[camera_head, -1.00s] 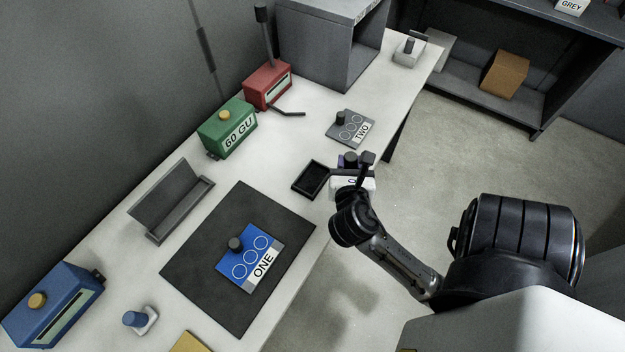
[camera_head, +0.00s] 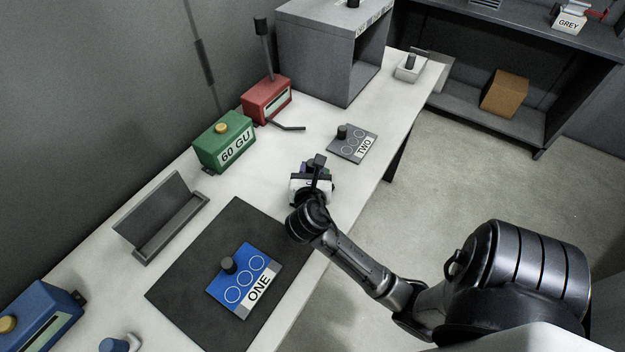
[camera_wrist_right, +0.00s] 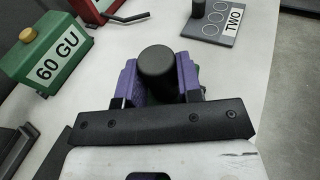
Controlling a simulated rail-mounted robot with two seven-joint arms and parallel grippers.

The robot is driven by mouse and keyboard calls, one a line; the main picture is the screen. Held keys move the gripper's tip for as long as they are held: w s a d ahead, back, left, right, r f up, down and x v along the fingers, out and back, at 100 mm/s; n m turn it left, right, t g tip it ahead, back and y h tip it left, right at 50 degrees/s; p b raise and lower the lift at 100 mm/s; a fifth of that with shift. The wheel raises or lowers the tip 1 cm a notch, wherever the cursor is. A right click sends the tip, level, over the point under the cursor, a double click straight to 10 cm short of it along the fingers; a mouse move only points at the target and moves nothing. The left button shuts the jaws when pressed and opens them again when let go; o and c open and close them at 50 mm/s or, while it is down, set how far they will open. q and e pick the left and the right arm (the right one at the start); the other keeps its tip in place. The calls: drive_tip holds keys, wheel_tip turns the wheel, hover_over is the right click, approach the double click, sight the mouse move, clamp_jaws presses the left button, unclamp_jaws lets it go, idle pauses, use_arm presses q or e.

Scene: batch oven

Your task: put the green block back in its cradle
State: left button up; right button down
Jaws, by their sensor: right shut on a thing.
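My right gripper (camera_head: 313,170), with purple fingers, is over the table just beyond the dark mat. In the right wrist view its fingers (camera_wrist_right: 160,85) are shut around a black round knob (camera_wrist_right: 157,62). The small black tray-like cradle seen earlier at this place is now covered by my gripper. I cannot tell whether the held thing touches it. My left gripper is not in view.
A green box marked 60 GU (camera_head: 224,145) and a red box (camera_head: 267,100) with a lever stand along the wall. A grey plate TWO (camera_head: 352,148) lies beyond my gripper. A blue plate ONE (camera_head: 240,283) lies on the dark mat (camera_head: 190,290). A grey holder (camera_head: 165,225) stands left.

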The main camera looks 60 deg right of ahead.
wheel_tip(320, 180, down, 4)
drive_tip(key=shift+s+r+b, duration=0.1)
drive_tip(key=shift+b, duration=0.55)
drive_tip(key=c, duration=0.8)
unclamp_jaws()
